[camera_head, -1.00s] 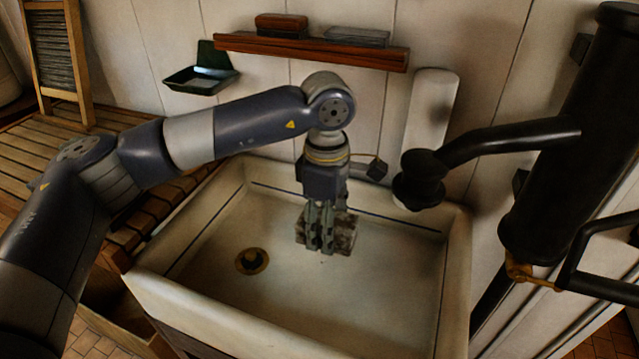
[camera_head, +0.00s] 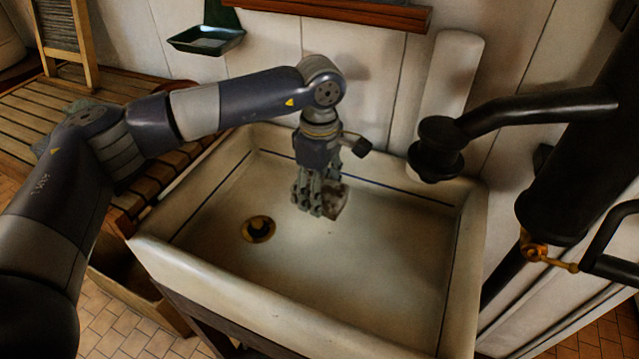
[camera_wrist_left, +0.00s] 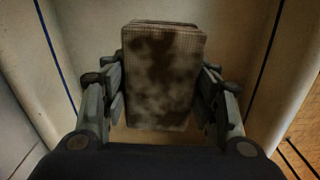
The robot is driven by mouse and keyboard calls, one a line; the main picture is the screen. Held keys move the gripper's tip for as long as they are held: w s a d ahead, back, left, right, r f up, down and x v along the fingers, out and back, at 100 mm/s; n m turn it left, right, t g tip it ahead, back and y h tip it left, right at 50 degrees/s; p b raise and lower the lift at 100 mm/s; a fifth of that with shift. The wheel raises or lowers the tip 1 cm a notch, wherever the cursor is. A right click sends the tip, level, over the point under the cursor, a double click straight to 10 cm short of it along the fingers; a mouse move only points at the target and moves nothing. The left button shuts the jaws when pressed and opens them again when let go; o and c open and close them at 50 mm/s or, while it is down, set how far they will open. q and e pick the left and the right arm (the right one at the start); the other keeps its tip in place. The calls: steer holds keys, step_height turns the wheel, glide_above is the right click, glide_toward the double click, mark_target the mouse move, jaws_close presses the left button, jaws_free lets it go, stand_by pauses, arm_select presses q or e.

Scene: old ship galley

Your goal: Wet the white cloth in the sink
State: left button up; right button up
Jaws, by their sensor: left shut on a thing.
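The white cloth (camera_wrist_left: 162,78) is a folded, block-shaped piece with brown stains. It fills the space between the fingers of my left gripper (camera_wrist_left: 160,105) in the left wrist view. In the head view my left gripper (camera_head: 318,200) points down inside the white sink (camera_head: 375,285), near its back wall. It is shut on the cloth (camera_head: 338,203), which mostly hides behind the fingers. I cannot tell whether the cloth touches the sink floor. The black tap spout (camera_head: 436,160) is to the right of the gripper, above the sink's back rim. My right gripper is not in view.
A brass drain (camera_head: 258,229) lies in the sink floor, left of the gripper. A big black pump (camera_head: 575,170) with a handle stands at right. A slatted wooden counter (camera_head: 30,115) is at left. A green soap dish (camera_head: 207,40) and a wooden shelf (camera_head: 350,10) are on the wall.

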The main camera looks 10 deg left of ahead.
arm_select(q)
steer(key=shift+f+b, duration=4.45)
steer(key=shift+f, duration=1.2)
steer(key=shift+r+p, duration=3.15)
steer(key=shift+r, duration=3.7)
